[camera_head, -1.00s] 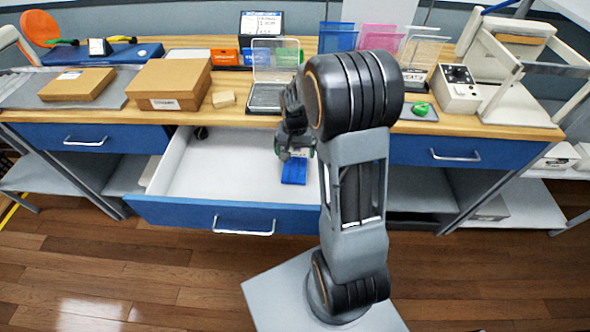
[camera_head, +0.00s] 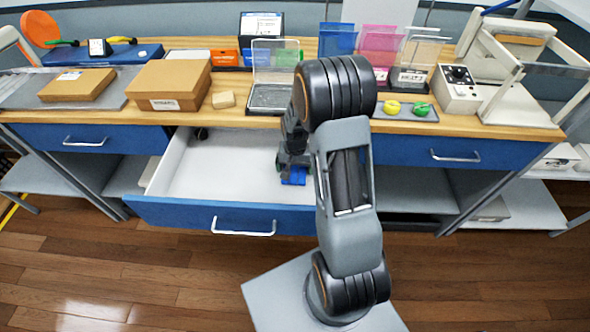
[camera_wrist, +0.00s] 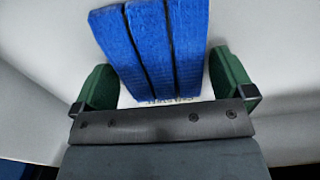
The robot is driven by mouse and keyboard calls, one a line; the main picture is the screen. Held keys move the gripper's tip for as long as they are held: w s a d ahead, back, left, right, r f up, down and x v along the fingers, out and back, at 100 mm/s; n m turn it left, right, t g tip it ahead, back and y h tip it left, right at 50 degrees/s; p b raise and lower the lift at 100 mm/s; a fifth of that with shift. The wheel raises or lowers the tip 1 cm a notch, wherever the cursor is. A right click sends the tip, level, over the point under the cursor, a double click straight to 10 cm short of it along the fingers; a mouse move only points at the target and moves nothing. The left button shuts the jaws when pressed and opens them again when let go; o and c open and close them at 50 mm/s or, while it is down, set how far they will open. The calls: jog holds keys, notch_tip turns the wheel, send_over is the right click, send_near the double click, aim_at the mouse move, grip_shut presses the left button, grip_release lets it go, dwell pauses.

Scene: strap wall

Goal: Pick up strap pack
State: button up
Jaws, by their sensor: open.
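The strap pack (camera_wrist: 153,45) is a blue bundle of three parallel bands with a pale printed label at its near end. It lies in the open drawer and also shows in the head view (camera_head: 294,176), partly hidden by my gripper. My gripper (camera_wrist: 162,80) is open in the wrist view, with one green finger to each side of the pack and a gap between each finger and the blue bands. In the head view my gripper (camera_head: 291,160) is down inside the drawer, over the pack.
Cardboard boxes (camera_head: 170,85) and a clear-lidded case (camera_head: 270,95) stand on the bench above. A small tray (camera_head: 405,113) holds yellow and green items.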

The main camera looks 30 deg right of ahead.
aim_at(292, 168)
jog(key=c, duration=0.6)
jog(key=shift+c, duration=0.2)
jog(key=shift+r, duration=0.1)
jog(key=shift+w+a+r, duration=0.2)
jog(key=shift+a+r, duration=0.2)
jog(key=shift+r, duration=0.05)
notch_tip(292, 168, up, 6)
jog(key=shift+f, duration=0.1)
jog(key=w+a, duration=0.2)
jog(key=a, duration=0.4)
jog(key=w+a, duration=0.2)
jog(key=a, duration=0.4)
jog(key=w+a+b, duration=0.1)
jog(key=w+a, duration=0.1)
jog(key=a, duration=0.4)
jog(key=shift+a, duration=0.1)
